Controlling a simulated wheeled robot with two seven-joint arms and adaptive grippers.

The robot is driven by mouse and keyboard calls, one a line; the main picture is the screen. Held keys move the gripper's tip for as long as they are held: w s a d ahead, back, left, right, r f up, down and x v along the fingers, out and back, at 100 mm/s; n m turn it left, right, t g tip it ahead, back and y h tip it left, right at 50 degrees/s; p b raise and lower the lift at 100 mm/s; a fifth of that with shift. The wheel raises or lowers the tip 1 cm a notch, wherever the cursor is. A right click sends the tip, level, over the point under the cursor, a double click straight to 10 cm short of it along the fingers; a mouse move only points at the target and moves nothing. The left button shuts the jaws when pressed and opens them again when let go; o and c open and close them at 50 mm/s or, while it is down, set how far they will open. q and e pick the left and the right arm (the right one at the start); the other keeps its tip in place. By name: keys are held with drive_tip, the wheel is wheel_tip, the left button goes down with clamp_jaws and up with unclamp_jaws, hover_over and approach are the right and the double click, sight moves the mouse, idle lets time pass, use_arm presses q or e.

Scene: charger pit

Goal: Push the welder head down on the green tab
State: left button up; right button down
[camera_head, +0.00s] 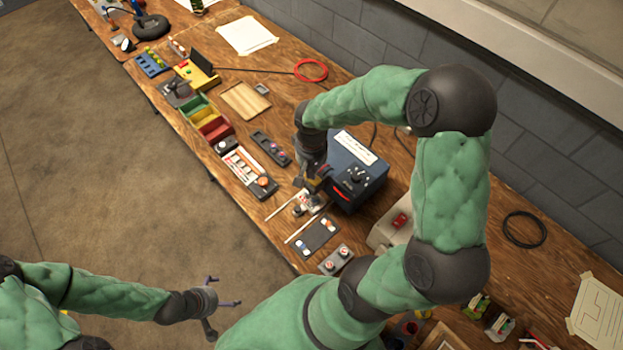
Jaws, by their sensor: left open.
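A dark blue box with a white label and black knobs, which looks like the welder (357,172), stands on the wooden bench (450,215). My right gripper (313,190) points down at the box's front left edge. It covers most of what is there, so I cannot tell whether its fingers are open or shut, or whether they touch the welder head. Small pale and dark parts show just below it. I cannot make out the green tab there. My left gripper (225,303) is open and empty over the floor, left of the bench's front edge.
A dark tray with small parts (318,235) and a grey two-button box (336,260) lie near the bench front. Coloured bins (206,117) and a wooden board (245,101) lie further up. A red ring (311,70) and a black cable coil (524,229) lie toward the wall.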

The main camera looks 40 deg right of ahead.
drive_tip(key=shift+f+b, duration=0.4)
drive_tip(key=shift+f, duration=0.45)
drive_tip(key=shift+a+f+b, duration=0.1)
drive_tip(key=shift+a+b, duration=0.05)
drive_tip(key=shift+b, duration=0.15)
idle(0.4)
drive_tip(key=shift+r+p, duration=0.55)
drive_tip(key=shift+r, duration=0.15)
drive_tip(key=shift+r+p, duration=1.9)
drive_tip(key=shift+r, duration=0.75)
